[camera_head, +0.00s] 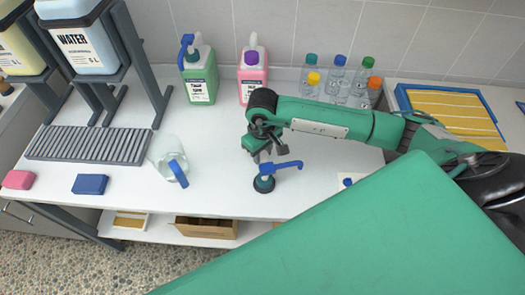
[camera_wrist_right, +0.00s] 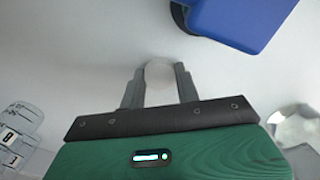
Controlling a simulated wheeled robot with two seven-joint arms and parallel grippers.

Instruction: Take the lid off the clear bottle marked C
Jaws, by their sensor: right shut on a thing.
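Several small clear bottles (camera_head: 341,88) stand in a group at the back right of the table, with teal, blue, green, yellow and orange lids. Their marks are too small to read in the head view, so I cannot tell which is C. Two clear shapes with dark marks (camera_wrist_right: 16,128) show at the left edge of the right wrist view. My right gripper (camera_head: 262,156) is over the middle of the table, left of the bottles and apart from them. Its fingers (camera_wrist_right: 159,88) are shut on a pale round thing (camera_wrist_right: 159,70), mostly hidden between them. My left gripper is out of view.
A dark round base with a blue lever (camera_head: 281,167) stands just below my right gripper. A clear jug with a blue handle (camera_head: 166,160) stands left. Green (camera_head: 199,80) and pink (camera_head: 252,80) jugs stand behind. A blue-framed tray (camera_head: 455,103) lies right.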

